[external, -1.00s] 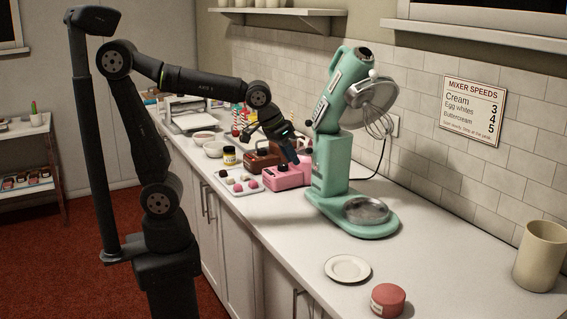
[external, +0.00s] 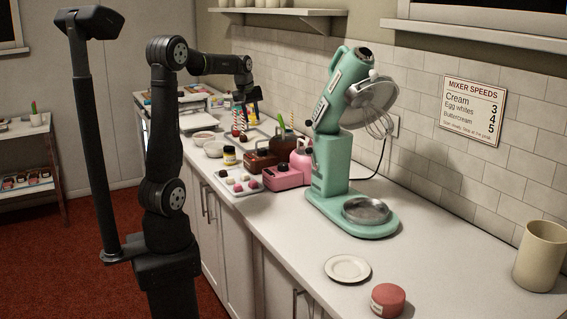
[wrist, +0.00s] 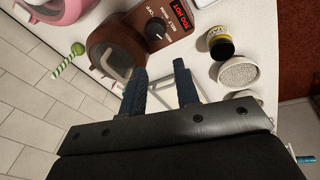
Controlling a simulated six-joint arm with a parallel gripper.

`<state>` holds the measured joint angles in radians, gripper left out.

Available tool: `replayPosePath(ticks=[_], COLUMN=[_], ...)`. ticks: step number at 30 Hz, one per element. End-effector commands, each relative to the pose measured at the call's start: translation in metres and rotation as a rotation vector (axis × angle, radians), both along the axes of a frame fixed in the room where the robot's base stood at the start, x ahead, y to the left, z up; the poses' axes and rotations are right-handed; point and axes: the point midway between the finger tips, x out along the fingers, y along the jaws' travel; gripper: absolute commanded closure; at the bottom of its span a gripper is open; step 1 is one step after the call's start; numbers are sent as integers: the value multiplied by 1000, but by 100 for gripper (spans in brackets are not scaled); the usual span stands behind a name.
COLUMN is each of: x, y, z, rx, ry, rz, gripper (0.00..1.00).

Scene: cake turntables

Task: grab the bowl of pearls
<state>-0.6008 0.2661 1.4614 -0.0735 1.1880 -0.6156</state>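A white bowl (external: 214,149) stands on the counter beside a yellow-labelled jar (external: 229,155). In the wrist view this bowl (wrist: 238,73) is filled with small pale grains that look like pearls. A second bowl (external: 203,137) with brownish contents stands just behind it; it is mostly cut off by my gripper body in the wrist view. My gripper (wrist: 161,75) has its two blue fingers apart with nothing between them. The pearl bowl lies to the right of the fingers in the wrist view, apart from them. In the external view my gripper (external: 251,97) is raised over the counter's far part.
A brown warmer (wrist: 115,48) and a pink one (external: 283,176) stand near the jar. A tray of sweets (external: 247,191) lies in front. Striped sticks (external: 240,118) stand behind. The green mixer (external: 335,165) is to the right. The counter's front edge is close to the bowls.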

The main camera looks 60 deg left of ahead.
Motion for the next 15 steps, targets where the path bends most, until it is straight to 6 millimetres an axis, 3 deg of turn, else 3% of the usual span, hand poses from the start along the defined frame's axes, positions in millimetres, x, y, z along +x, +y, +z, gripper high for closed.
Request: replayPosePath(ticks=[1, 3, 9, 15], x=[-11, -27, -84, -133], y=[28, 62, 150, 203], z=[-2, -3, -8, -12], rx=[-13, -33, -90, -131], ry=[6, 12, 23, 24], rz=[66, 153, 385, 541], gripper=[71, 71, 71, 71])
